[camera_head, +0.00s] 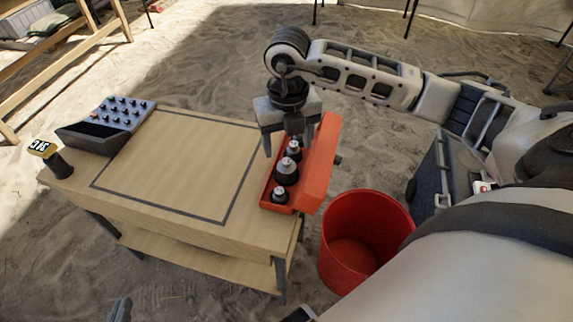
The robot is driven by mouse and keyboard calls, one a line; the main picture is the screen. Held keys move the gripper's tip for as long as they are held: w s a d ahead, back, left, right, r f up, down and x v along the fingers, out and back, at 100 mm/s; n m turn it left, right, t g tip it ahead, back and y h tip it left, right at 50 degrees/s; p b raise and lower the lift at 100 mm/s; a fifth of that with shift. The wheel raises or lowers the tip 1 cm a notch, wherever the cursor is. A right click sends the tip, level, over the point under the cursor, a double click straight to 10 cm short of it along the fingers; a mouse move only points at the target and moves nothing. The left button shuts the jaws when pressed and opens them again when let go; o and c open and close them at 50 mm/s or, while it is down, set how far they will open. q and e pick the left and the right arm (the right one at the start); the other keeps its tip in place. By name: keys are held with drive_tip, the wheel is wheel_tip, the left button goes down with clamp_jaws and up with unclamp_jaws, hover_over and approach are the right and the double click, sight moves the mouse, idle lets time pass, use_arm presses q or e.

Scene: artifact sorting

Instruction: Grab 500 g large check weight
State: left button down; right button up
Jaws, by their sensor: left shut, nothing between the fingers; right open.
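A red open case (317,177) stands at the right end of the wooden table. Several dark check weights with silver knobs stand in a row in it: a front one (280,195), a middle one (287,170) and a back one (294,151). Their markings are too small to read, so I cannot tell which is the 500 g one. My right gripper (288,143) points down over the back of the case, open, its fingers spread around the back of the row; I cannot tell whether they touch a weight. My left gripper (120,308) shows only partly at the bottom edge, shut and empty.
The wooden table (170,225) has a clear, dark-outlined area. A red bucket (350,255) stands right of the table, before a dark case (432,180).

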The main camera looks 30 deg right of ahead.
sight(286, 161)
drive_tip(key=shift+w+f+b, duration=0.15)
drive_tip(key=shift+f, duration=1.6)
drive_tip(key=shift+w+f+b, duration=0.1)
drive_tip(key=shift+f+b, duration=0.05)
drive_tip(key=shift+f, duration=1.55)
drive_tip(key=c, duration=1.3)
drive_tip(key=shift+r, duration=0.15)
clamp_jaws()
